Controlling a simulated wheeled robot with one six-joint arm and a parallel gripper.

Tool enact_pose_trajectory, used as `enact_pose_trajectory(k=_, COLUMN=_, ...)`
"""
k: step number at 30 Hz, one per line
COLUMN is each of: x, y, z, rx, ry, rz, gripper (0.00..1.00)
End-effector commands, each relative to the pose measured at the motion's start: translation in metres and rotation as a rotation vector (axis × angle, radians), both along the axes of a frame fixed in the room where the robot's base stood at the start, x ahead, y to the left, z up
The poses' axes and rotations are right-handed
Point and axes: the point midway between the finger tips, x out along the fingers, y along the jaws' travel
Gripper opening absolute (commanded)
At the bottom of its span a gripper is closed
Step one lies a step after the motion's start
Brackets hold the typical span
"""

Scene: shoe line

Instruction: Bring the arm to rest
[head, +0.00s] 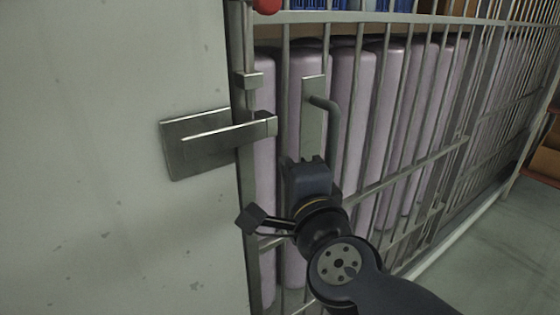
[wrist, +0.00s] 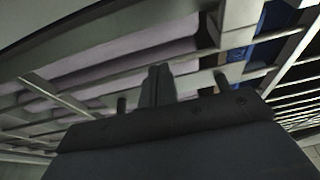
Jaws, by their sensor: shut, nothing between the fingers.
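My gripper (head: 304,163) is in front of the barred gate in the head view, with my dark arm reaching up from the lower right. It stands just below the gate's grey handle (head: 330,125) and its plate. Whether it touches the bars cannot be told. In the wrist view my gripper (wrist: 157,80) shows its two fingers together, pointing at the bars, with nothing between them.
A metal latch (head: 215,140) is fixed to the pale wall (head: 100,220) at left and reaches the gate (head: 455,155). Purple rolls (head: 352,90) stand behind the bars. Open floor (head: 490,245) lies at right.

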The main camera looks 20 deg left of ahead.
Motion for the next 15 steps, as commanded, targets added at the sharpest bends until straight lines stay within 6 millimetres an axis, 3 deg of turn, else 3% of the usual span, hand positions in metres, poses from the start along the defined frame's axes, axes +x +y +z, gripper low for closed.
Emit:
enact_pose_trajectory(k=6, x=-0.034, y=-0.021, z=0.005, rx=0.001, ry=0.0, rz=0.002, gripper=0.0)
enact_pose_trajectory(k=15, x=-0.057, y=-0.036, z=0.002, rx=0.0, ry=0.0, rz=-0.001, gripper=0.0)
